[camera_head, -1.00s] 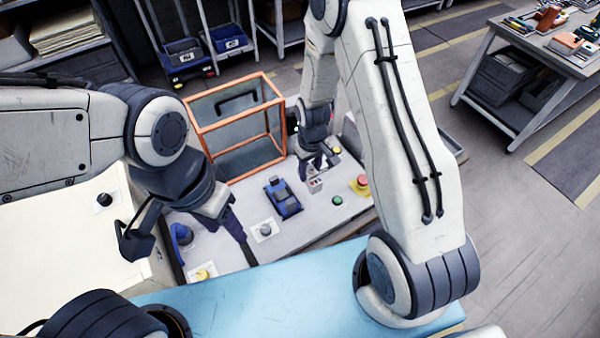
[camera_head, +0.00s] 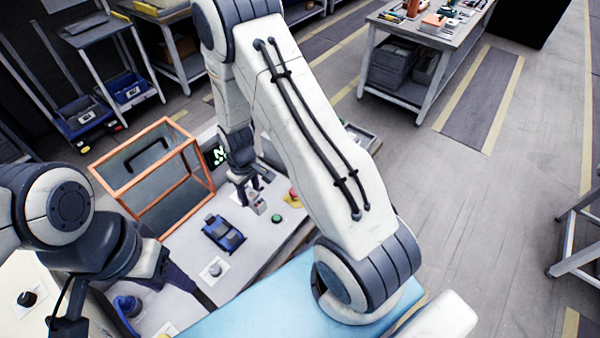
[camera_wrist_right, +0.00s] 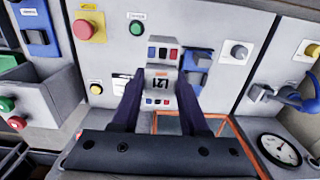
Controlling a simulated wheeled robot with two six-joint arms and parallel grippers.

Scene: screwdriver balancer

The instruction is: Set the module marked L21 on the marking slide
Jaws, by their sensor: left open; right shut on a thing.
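The module marked L21 (camera_wrist_right: 160,78) is a small light grey block with an orange stripe and red and blue patches. My right gripper (camera_wrist_right: 159,92) is shut on it, one dark finger on each side. In the head view the module (camera_head: 258,206) hangs from my right gripper (camera_head: 250,190), right of a blue fixture (camera_head: 223,233) on the grey panel, which looks like the marking slide. The blue fixture (camera_wrist_right: 197,66) shows beside the module in the wrist view, partly hidden. My left gripper (camera_head: 192,287) is open and empty at the panel's lower left; its tips are partly unclear.
A green button (camera_head: 277,218), a red button on yellow (camera_head: 293,196) and a grey knob (camera_head: 215,270) stick up around the blue fixture. A light blue surface (camera_head: 260,308) lies in front.

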